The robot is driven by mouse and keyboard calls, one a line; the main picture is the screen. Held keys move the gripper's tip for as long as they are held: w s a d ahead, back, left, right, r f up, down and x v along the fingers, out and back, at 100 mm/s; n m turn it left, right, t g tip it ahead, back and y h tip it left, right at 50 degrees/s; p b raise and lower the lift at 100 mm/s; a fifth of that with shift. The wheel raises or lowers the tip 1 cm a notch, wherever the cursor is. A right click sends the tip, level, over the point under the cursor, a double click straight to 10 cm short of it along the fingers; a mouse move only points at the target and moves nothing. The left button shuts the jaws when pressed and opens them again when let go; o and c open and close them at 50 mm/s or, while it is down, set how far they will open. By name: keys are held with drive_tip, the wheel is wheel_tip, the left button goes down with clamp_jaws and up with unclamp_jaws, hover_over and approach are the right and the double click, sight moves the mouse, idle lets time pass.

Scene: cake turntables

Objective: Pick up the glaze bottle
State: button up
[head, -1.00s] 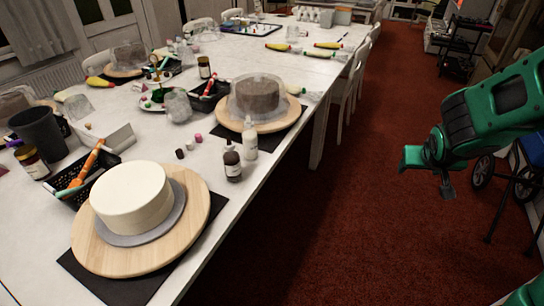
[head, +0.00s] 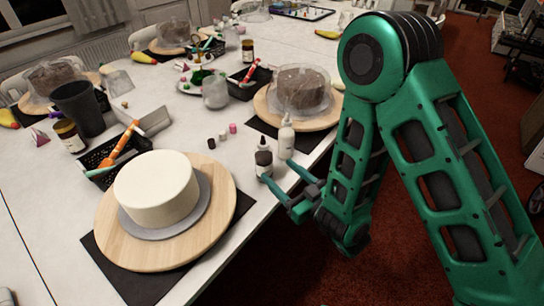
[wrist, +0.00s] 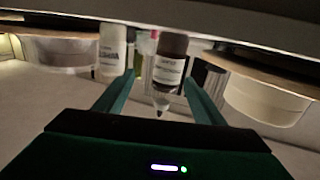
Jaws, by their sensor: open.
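Two small dropper bottles stand upright near the table's right edge; I cannot read which label says glaze. One is dark brown with a pale label and dark nozzle (head: 264,162). The other is a white bottle (head: 286,140), just behind and to the right. My gripper (head: 279,173) is open and empty at the table edge, its fingers pointing at the dark bottle. In the wrist view, which looks upside down, the dark bottle (wrist: 171,60) appears between the finger ends, and the white bottle (wrist: 112,52) lies left of them. I cannot tell whether the fingers reach around the dark bottle.
A white cake (head: 156,188) on a wooden turntable (head: 118,238) stands at the front left. A covered brown cake (head: 301,88) on another turntable is behind the bottles. Small pink, white and dark pieces (head: 223,136) lie left of the bottles. A black basket (head: 98,157) holds tools.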

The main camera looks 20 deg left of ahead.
sight(269, 169)
drive_tip(key=shift+s+a+n+g+y, duration=0.2)
drive_tip(key=shift+s+a+y, duration=0.1)
drive_tip(key=shift+a, duration=0.2)
drive_tip(key=shift+s+a+n+g+y, duration=0.1)
drive_tip(key=shift+s+a+g+y, duration=0.15)
drive_tip(key=shift+a, duration=0.25)
drive_tip(key=shift+t, duration=0.25)
drive_tip(key=x, duration=0.4)
drive_tip(key=shift+w+f, duration=0.15)
drive_tip(key=shift+w, duration=0.25)
drive_tip(key=shift+f+x, duration=0.25)
drive_tip(key=shift+x, duration=1.2)
drive_tip(key=shift+f+x, duration=0.2)
drive_tip(key=shift+x, duration=1.25)
drive_tip(key=shift+w+d, duration=0.1)
drive_tip(key=shift+w, duration=0.1)
drive_tip(key=shift+c, duration=0.7)
drive_tip(key=c, duration=0.7)
